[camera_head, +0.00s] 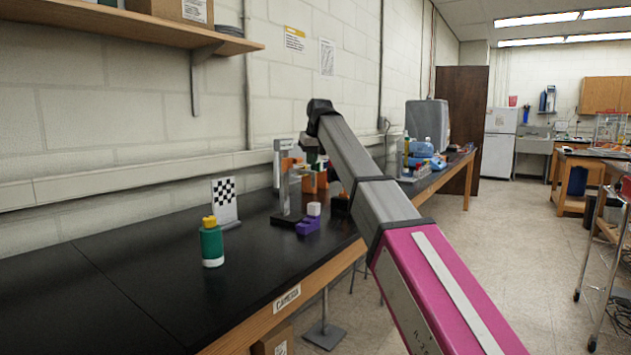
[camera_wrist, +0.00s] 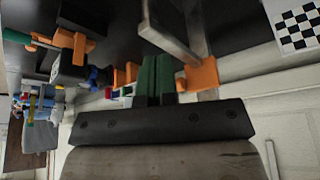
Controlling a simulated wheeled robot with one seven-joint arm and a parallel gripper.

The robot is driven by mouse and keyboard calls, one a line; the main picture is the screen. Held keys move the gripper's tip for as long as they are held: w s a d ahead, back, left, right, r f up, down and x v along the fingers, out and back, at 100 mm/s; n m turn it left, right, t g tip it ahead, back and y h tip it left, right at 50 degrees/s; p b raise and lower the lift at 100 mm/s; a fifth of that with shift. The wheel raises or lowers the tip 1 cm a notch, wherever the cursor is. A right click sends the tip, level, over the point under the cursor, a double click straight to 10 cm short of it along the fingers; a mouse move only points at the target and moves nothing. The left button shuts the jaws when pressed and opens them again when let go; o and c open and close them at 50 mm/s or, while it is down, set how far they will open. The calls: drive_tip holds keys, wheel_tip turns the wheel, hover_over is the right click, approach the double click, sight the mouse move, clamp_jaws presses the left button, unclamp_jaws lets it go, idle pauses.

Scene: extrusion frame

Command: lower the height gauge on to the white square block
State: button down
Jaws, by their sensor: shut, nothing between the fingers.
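The height gauge (camera_head: 287,190) appears as an upright grey column on a black base, with an orange slider (camera_head: 289,164) on it. The white square block (camera_head: 314,208) sits on a purple stepped piece (camera_head: 308,226) in front of the column and lower than the slider. My gripper (camera_wrist: 154,75) has its green fingers shut together and empty. In the wrist view they are close beside the orange slider (camera_wrist: 198,75); I cannot tell whether they touch it. In the head view my arm largely hides the gripper. I cannot make out the white block in the wrist view.
A green bottle with a yellow cap (camera_head: 212,243) and a checkerboard panel (camera_head: 225,203) stand on the black bench (camera_head: 130,290) to the left. Other orange parts (camera_head: 322,178) stand behind the gauge. A wall (camera_head: 110,100) runs along the back. The near left bench is clear.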

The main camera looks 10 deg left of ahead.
sight(313, 172)
drive_tip(key=shift+f, duration=3.85)
drive_tip(key=shift+r, duration=0.15)
drive_tip(key=shift+r, duration=3.9)
